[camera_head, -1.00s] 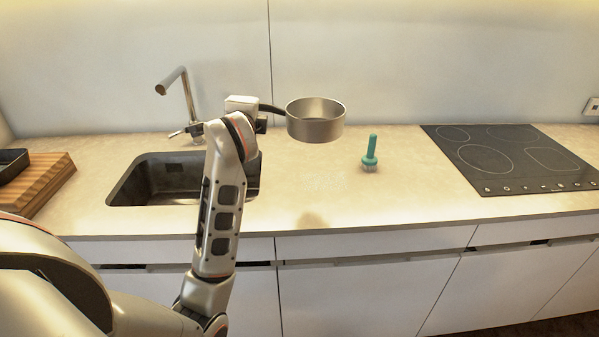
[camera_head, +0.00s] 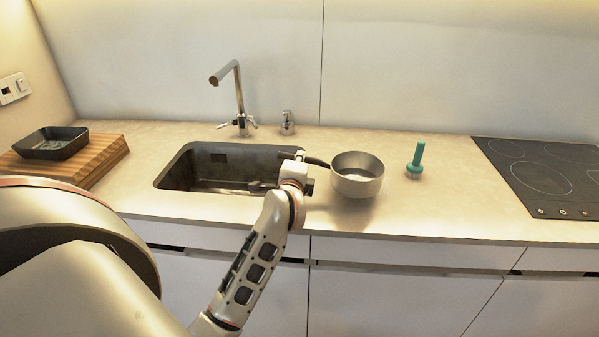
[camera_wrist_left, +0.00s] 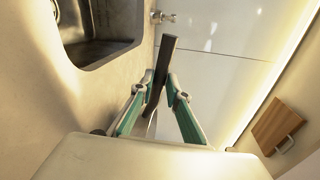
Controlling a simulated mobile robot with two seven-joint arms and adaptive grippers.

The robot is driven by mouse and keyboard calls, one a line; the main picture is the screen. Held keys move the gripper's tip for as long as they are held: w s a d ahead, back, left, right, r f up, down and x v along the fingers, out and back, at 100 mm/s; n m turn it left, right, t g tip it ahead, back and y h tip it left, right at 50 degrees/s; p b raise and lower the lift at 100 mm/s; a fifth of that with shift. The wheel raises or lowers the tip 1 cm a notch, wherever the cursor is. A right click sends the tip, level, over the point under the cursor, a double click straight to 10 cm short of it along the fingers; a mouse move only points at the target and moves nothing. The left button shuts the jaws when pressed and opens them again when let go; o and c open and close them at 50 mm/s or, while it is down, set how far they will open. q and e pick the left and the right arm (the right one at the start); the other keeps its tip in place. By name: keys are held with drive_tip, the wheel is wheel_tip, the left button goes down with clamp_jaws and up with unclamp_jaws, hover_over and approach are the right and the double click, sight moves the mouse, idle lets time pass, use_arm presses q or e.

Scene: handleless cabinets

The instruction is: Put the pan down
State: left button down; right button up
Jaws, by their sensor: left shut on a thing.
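The pan (camera_head: 357,176), a small silver saucepan, is upright over the counter right of the sink in the head view. A shadow lies just in front of its base; I cannot tell whether the base touches the counter. Its dark handle (camera_head: 318,162) points left to my left gripper (camera_head: 304,158). In the left wrist view the handle (camera_wrist_left: 168,55) runs between the green-lined fingers of the left gripper (camera_wrist_left: 160,88), which is shut on it. The pan's bowl is not clearly visible there. My right gripper is not in view.
A teal brush (camera_head: 416,160) stands right of the pan, with the black cooktop (camera_head: 545,178) farther right. The sink (camera_head: 215,170) and faucet (camera_head: 238,95) are left, a soap dispenser (camera_head: 288,122) behind. A dark tray (camera_head: 50,143) sits on a wooden board (camera_head: 105,155).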

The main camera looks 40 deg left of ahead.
use_arm(q)
wheel_tip(320, 180, down, 3)
idle(0.4)
drive_tip(key=shift+f+b, duration=0.15)
drive_tip(key=shift+b, duration=0.15)
drive_tip(key=c, duration=2)
unclamp_jaws()
drive_tip(key=shift+o, duration=0.2)
